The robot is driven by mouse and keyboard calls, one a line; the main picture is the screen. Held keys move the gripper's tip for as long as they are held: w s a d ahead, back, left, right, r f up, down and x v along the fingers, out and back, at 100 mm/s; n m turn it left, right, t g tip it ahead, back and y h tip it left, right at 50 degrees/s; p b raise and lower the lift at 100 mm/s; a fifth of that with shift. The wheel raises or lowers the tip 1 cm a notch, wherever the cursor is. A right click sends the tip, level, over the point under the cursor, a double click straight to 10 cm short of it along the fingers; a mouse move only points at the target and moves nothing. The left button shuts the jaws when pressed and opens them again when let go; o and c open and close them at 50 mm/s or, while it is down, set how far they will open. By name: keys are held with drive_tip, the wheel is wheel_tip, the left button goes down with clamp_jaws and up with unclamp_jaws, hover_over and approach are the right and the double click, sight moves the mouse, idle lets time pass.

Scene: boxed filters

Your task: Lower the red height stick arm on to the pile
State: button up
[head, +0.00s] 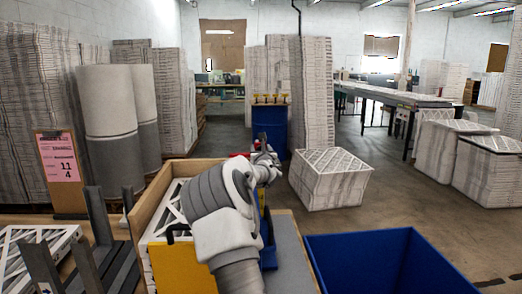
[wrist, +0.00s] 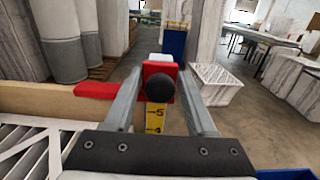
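The red height stick arm (wrist: 97,90) shows in the wrist view. It reaches left from a red slider block with a round black knob (wrist: 157,88), on a yellow scale (wrist: 155,118) marked 5 and 4. A small red part of it shows beside my gripper in the head view (head: 240,155). My gripper (wrist: 161,72) is open, with its fingers on either side of the slider and knob. There are gaps beside the knob; contact with the block is unclear. The pile of white-framed filters (wrist: 22,145) is in the wooden box (head: 152,200), to the left and lower.
A blue bin (head: 385,262) stands at the right front. A filter stack (head: 330,178) stands on the floor beyond. Grey uprights (head: 98,215) and a pink sign (head: 58,155) are at the left. Open floor lies right of my arm.

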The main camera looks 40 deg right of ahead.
clamp_jaws()
wheel_tip(320, 180, down, 4)
drive_tip(key=b, duration=0.5)
drive_tip(key=shift+f, duration=0.15)
drive_tip(key=shift+o, duration=1.8)
unclamp_jaws()
